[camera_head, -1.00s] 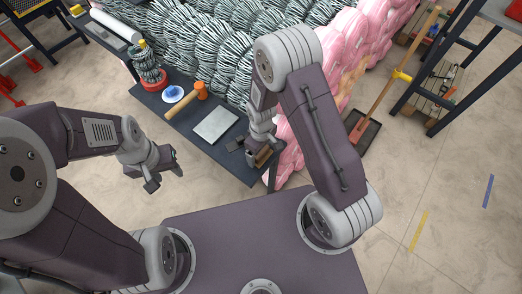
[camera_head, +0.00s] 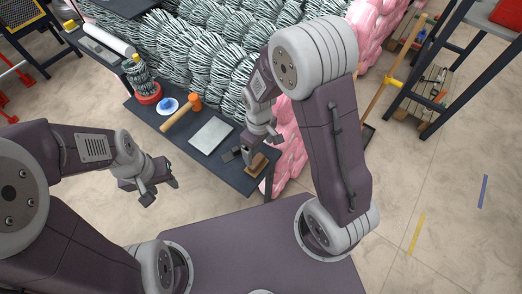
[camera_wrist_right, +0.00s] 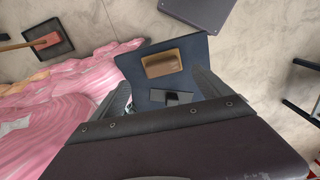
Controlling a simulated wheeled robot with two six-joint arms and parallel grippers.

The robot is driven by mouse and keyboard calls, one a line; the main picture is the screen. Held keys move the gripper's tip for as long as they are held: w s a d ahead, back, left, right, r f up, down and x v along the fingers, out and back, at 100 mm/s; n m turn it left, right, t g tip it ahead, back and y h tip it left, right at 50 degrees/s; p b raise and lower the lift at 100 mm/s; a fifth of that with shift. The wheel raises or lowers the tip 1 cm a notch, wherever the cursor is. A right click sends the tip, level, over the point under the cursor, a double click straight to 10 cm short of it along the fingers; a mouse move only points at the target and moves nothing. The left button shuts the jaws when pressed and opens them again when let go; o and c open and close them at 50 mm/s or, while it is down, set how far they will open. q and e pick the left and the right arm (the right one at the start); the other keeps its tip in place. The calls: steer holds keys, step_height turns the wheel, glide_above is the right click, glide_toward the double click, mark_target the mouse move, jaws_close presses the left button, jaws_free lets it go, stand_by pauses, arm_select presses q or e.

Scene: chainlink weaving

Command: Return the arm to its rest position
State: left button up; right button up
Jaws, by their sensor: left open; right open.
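My right arm reaches over the far table (camera_head: 226,173). Its gripper (camera_head: 256,152) is open above the table's right end, beside a brown block (camera_head: 257,165). In the right wrist view the open fingers (camera_wrist_right: 162,92) stand apart at either side. The brown block (camera_wrist_right: 162,63) lies on the table between and beyond them, and a small black item (camera_wrist_right: 172,97) lies nearer. I see no object held. My left gripper (camera_head: 158,184) is open and empty over the floor, left of my base. I cannot tell whether the right fingers touch anything.
On the table lie a grey plate (camera_head: 210,136), an orange-headed mallet (camera_head: 182,112), a blue-topped white dish (camera_head: 167,106) and a spool (camera_head: 143,85). Grey-green coils (camera_head: 225,45) and pink bundles (camera_head: 290,145) stand behind and right. A dark rack (camera_head: 440,75) stands at right.

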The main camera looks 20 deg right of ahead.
steer(key=s+d+r+m+t, duration=0.1)
steer(key=s+d+r+m, duration=0.5)
steer(key=s+m, duration=0.1)
steer(key=shift+s+d+r, duration=0.2)
steer(key=shift+s+r, duration=0.1)
steer(key=shift+r, duration=0.05)
steer(key=shift+s, duration=0.1)
